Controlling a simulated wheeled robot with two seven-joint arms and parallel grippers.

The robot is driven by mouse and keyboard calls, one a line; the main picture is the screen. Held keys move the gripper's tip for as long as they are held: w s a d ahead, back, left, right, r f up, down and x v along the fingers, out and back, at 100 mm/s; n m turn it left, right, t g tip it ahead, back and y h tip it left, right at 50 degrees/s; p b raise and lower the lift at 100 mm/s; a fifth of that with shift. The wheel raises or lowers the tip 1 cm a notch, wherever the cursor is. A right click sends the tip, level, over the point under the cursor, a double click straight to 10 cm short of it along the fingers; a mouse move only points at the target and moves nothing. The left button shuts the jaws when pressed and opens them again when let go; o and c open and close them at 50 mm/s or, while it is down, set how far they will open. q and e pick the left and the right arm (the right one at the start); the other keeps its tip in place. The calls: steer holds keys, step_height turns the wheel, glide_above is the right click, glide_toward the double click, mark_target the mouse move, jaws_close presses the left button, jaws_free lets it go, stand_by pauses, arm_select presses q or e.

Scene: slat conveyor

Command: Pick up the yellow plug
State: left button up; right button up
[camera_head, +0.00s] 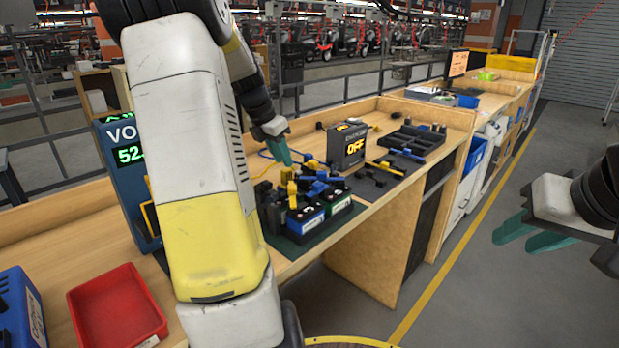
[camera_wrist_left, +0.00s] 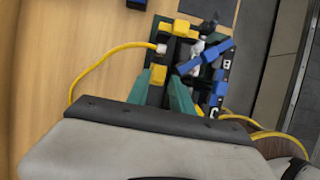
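In the head view, yellow plugs (camera_head: 291,190) stand among black and blue parts on the battery pack (camera_head: 310,220). In the left wrist view, one yellow block (camera_wrist_left: 158,73) lies between my left fingertips, and another yellow block (camera_wrist_left: 181,29) is further off. A yellow cable (camera_wrist_left: 98,63) runs to a pale connector end beside them. My left gripper (camera_wrist_left: 160,92) has its green fingers apart, pointing at the pack; I see no grip on the block. It also shows in the head view (camera_head: 283,150). My right gripper (camera_head: 526,232) is open and empty, off the bench to the right.
A blue plug (camera_wrist_left: 205,58) lies close right of the left fingers. A black box reading OFF (camera_head: 347,146) and a dark organiser tray (camera_head: 412,139) stand behind the pack. A red bin (camera_head: 118,308) and a blue voltage display (camera_head: 126,165) are at the left.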

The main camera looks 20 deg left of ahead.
mark_target(287, 170)
arm_select(q)
steer(key=x, duration=0.5)
steer(key=shift+a+f, duration=0.15)
steer(key=shift+f, duration=0.05)
steer(key=shift+c, duration=0.5)
jaws_close()
